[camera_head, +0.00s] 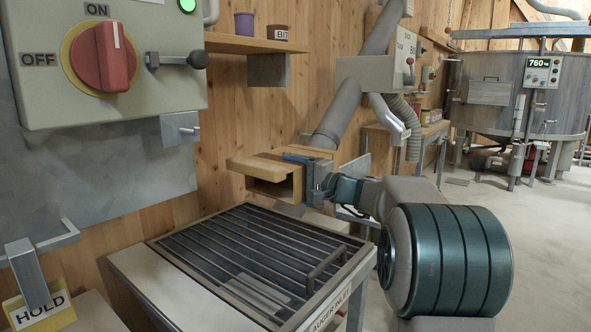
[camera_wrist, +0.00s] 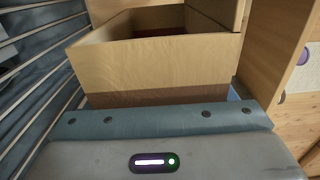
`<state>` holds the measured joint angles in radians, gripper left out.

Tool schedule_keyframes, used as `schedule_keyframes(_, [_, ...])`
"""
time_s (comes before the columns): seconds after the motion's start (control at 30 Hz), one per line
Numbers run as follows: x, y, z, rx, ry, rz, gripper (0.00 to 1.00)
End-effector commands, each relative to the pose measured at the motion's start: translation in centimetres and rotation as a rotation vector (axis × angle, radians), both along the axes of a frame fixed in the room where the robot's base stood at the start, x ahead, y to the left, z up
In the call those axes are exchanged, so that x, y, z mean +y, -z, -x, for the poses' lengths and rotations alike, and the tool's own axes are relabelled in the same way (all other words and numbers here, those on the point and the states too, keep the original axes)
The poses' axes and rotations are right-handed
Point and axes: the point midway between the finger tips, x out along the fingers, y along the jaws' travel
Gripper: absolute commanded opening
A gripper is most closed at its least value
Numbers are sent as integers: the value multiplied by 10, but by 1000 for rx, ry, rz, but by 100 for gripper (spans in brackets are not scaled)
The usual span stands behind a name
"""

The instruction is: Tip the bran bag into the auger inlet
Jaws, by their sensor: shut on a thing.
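A tan, box-like open container, taken to be the bran bag (camera_head: 262,168), is held by my gripper (camera_head: 304,174) above the back of the auger inlet. It lies on its side in the head view, its open end facing left and toward the camera. In the wrist view the bag (camera_wrist: 155,65) fills the upper middle, its opening dark inside; I cannot tell if bran is in it. No bran is seen falling. The auger inlet (camera_head: 361,254) is a metal frame with a dark bar grate and a label at its front edge. My fingertips are mostly hidden.
A control box with a red ON/OFF knob (camera_head: 101,56) hangs at upper left. A HOLD label (camera_head: 42,307) stands at lower left. A shelf (camera_head: 232,43) carries a purple pot (camera_head: 244,24). A grey pipe (camera_head: 338,112) is behind the bag. A large mixer tank (camera_head: 490,88) stands at right, beyond open floor.

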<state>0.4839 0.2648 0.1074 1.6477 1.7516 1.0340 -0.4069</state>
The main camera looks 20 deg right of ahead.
Motion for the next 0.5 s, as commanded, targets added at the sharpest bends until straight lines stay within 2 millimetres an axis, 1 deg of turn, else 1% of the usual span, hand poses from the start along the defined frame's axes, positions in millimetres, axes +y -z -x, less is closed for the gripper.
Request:
schedule_keyframes(0.03, [-2,-8,-1,25,0,-33,32])
schedule_keyframes(0.2, [-5,-6,-3,71,-1,-98,32])
schedule_keyframes(0.5, [-5,-6,-4,79,-1,-111,32])
